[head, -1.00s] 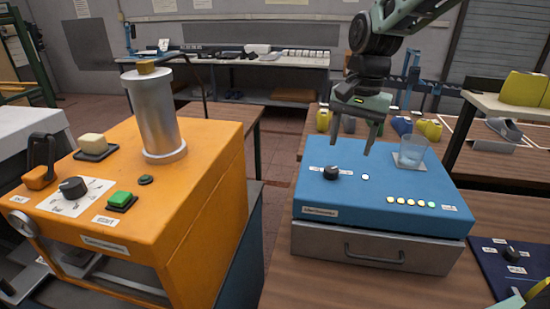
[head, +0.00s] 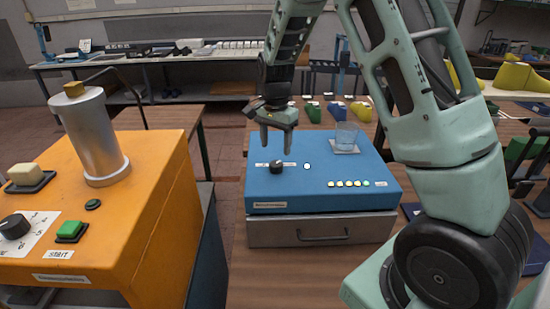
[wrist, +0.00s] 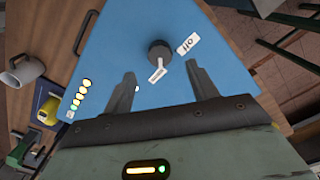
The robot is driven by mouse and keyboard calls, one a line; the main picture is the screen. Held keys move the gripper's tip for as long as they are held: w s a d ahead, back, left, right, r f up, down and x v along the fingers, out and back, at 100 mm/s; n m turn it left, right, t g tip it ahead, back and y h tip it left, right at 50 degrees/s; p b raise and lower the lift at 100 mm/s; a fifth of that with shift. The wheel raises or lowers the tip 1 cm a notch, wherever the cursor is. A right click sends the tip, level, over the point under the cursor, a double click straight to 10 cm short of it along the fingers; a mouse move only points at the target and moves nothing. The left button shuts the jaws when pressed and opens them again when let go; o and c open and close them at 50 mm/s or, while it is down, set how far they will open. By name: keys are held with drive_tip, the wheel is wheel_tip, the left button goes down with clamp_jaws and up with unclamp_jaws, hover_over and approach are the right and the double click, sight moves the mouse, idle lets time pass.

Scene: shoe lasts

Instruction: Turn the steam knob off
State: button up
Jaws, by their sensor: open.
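The steam knob (head: 276,167) is a small black round knob on top of the blue box (head: 320,182). White labels sit beside it. In the wrist view the knob (wrist: 159,52) shows on the blue top, with an "OFF" label (wrist: 188,43) to its right and another label (wrist: 156,73) below it. The knob's pointer seems turned toward that lower label. My gripper (head: 276,150) is open, pointing down just above the knob. In the wrist view the fingers of my gripper (wrist: 160,73) are apart and empty, with the knob beyond the gap between their tips.
A glass (head: 346,136) stands on the blue box's back right. Several small lights (head: 350,183) line its front right. The orange machine (head: 130,215) with a metal cylinder (head: 98,135) and its own black knob (head: 14,226) stands at left. A drawer (head: 320,232) is below the box.

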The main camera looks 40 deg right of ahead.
sight(276, 164)
wheel_tip(276, 164, down, 7)
drive_tip(key=shift+r+p, duration=0.1)
drive_tip(key=shift+p, duration=0.6)
drive_tip(key=c, duration=1)
